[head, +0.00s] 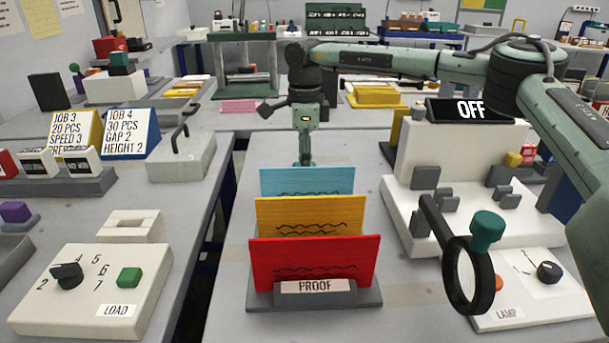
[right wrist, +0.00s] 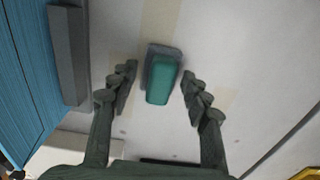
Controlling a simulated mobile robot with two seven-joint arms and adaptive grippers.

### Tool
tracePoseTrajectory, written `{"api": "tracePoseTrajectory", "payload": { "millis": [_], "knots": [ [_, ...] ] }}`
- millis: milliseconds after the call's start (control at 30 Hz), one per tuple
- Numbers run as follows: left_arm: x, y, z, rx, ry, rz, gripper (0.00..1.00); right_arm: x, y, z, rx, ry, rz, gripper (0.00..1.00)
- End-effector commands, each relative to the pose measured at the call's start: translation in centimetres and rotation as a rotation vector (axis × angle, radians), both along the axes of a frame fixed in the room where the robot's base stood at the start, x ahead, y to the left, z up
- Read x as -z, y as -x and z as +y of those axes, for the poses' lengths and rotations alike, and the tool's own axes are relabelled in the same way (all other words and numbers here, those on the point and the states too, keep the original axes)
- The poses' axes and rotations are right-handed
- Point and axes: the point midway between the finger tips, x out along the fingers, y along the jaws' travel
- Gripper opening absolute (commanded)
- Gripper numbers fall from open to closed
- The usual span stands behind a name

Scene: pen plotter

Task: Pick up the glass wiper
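A small teal block on a grey base (right wrist: 160,84), which looks like the glass wiper, lies on the pale bench in the right wrist view. My right gripper (right wrist: 158,78) is open, with one finger on each side of the block and a visible gap on both sides. I cannot tell how far above it the fingertips are. In the head view my right gripper (head: 306,160) points down just behind the blue card, and the block is hidden there. My left gripper is not in view.
The PROOF rack (head: 314,292) holds a red card (head: 314,258), a yellow card (head: 310,217) and a blue card (head: 307,180), close in front of my right gripper. A white machine with an OFF display (head: 470,110) stands right. A ring magnifier (head: 465,275) stands front right.

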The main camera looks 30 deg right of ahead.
Motion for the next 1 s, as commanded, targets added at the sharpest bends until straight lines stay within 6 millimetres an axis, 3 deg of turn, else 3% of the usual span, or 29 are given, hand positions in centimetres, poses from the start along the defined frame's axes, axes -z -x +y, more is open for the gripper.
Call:
{"api": "tracePoseTrajectory", "payload": {
  "millis": [33, 233, 533, 1000],
  "knots": [
    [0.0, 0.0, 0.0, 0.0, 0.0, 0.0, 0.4, 0.0, 0.0, 0.0, 0.0, 0.0, 0.0, 0.38],
    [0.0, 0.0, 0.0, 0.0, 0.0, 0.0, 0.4, 0.0, 0.0, 0.0, 0.0, 0.0, 0.0, 0.14],
    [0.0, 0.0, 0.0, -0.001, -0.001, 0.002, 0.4, -0.7, -0.1, 0.0, 0.0, -0.001, -0.003, 0.14],
    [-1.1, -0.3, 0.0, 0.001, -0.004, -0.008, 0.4, -9.0, -0.1, 0.1, -0.001, -0.001, -0.003, 0.14]
  ]
}}
